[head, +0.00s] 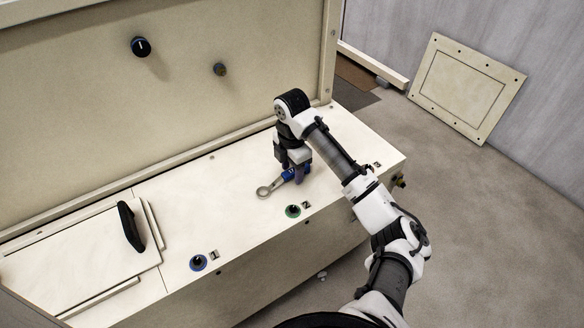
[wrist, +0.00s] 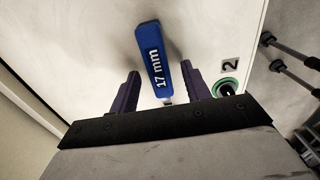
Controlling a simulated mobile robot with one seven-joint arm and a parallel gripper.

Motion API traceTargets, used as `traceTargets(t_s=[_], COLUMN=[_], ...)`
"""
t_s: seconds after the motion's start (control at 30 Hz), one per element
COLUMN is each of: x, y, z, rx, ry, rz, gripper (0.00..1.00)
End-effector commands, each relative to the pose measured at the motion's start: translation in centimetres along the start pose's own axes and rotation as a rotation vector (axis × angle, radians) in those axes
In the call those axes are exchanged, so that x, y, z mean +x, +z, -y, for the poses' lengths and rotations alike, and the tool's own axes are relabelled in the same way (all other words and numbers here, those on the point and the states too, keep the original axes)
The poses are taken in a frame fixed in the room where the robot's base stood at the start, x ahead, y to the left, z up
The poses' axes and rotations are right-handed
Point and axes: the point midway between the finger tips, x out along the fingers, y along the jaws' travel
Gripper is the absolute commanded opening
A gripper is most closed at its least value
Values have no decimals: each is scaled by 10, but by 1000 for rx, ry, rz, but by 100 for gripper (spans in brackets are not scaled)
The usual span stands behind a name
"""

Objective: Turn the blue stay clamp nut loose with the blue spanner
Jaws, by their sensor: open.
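The blue spanner (head: 287,175) lies on the cream bench top, its grey ring end (head: 263,192) pointing to the front left. In the wrist view its blue handle (wrist: 153,55), marked "17 mm", shows between the two dark fingers of my gripper (wrist: 160,69). My gripper (head: 299,177) is open, pointing down over the handle, with a gap on both sides of it. I cannot tell for sure which fitting is the blue stay clamp nut. A blue-ringed black fitting (head: 198,262) marked 1 sits near the bench's front edge; a small blue-and-brown knob (head: 220,69) sits on the upright panel.
A green-ringed fitting (head: 293,211) marked 2 is just in front of the spanner. A black knob (head: 141,46) is on the upright panel behind. A hatch with a black handle (head: 131,227) is at left. A loose plate (head: 467,87) leans against the wall at right.

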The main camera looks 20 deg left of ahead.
Motion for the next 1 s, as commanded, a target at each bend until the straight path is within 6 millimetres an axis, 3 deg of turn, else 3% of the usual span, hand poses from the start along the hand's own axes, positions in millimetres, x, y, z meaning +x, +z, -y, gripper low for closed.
traceTargets(t_s=[0.23, 0.7, 1.0], x=[-14, -113, -138], y=[0, 1, 0], z=[0, 0, 0], rx=[0, 0, 0], ry=[2, 1, 0], rz=[1, 5, 1], gripper=[48, 48, 48])
